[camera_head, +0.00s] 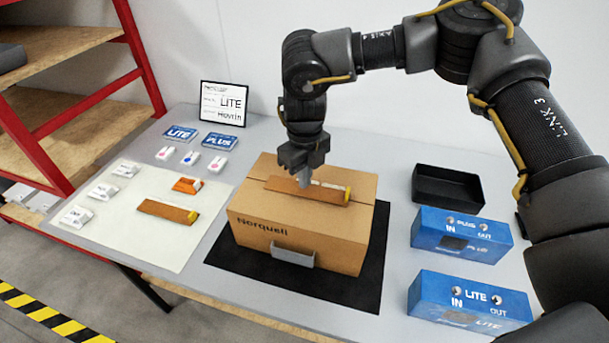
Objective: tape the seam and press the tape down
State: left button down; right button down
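A closed cardboard box (300,237) marked "Norquell" sits on a black mat (221,254). A brown tape strip (283,184) with a yellow end lies along the middle of its top. My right gripper (303,178) points down at this strip, its fingertips at or just above it; contact and finger opening are too small to tell. The seam under the strip is hidden. A second brown strip (165,210) with a yellow end lies on the pale sheet (150,243) to the left, near a small orange piece (188,185). My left gripper is not in view.
Blue PLUS (460,236) and LITE (468,303) boxes and a black open tray (447,186) stand on the right. A red shelf (40,150) stands beside the table.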

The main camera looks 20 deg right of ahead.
jog(key=shift+f+b, duration=0.35)
jog(key=shift+f, duration=0.25)
dwell(0.4)
dwell(0.4)
jog(key=shift+r+p, duration=2.4)
jog(key=shift+r, duration=0.65)
